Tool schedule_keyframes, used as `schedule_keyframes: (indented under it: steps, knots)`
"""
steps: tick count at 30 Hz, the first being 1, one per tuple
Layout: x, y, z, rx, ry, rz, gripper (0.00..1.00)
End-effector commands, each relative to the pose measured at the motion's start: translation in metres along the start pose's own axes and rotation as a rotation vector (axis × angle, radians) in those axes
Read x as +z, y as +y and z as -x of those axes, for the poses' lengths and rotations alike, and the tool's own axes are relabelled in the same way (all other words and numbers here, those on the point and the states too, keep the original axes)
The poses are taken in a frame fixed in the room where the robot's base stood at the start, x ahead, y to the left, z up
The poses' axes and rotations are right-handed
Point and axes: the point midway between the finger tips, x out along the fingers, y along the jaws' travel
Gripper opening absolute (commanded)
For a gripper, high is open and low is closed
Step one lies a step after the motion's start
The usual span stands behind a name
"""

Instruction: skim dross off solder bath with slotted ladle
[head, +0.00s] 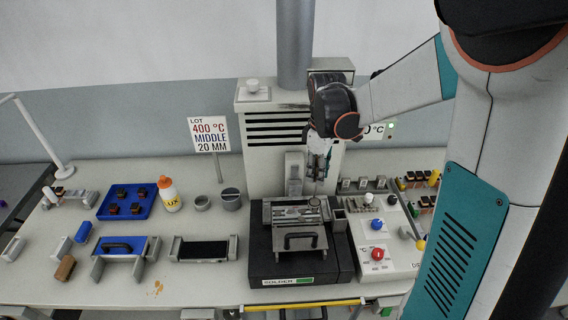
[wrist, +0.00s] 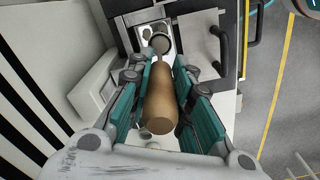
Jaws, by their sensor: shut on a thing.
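My gripper (head: 319,170) hangs above the back of the solder bath (head: 262,256), a dark box labelled SOLDER. In the wrist view my gripper (wrist: 161,88) is shut on a brown, rounded wooden handle, apparently the ladle's (wrist: 162,105), with teal fingers on both sides. A thin metal stem runs from the handle toward a small round metal end (wrist: 160,42) near the bath. Whether this end has slots, or touches the bath, I cannot tell. A metal plate with a dark handle (head: 300,238) lies over the front of the bath.
A grey control box with knobs (head: 388,262) stands right of the bath. A louvred unit (head: 252,150) rises behind. At left are a sign (head: 209,134), grey cups (head: 231,199), a yellow-white bottle (head: 168,194), a blue tray (head: 103,212) and a dark-topped fixture (head: 204,249).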

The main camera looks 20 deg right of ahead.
Motion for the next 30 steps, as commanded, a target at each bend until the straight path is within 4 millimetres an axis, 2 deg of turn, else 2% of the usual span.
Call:
schedule_keyframes:
  steps: [3,8,26,30]
  knots:
    - [-0.004,0.0,0.012,0.0,0.0,0.0,0.0]
    - [-0.008,-0.001,0.019,0.0,0.0,0.0,0.0]
    - [-0.008,-0.001,0.02,0.0,0.0,-0.001,0.0]
    - [-0.02,-0.007,0.02,0.0,0.0,0.018,0.0]
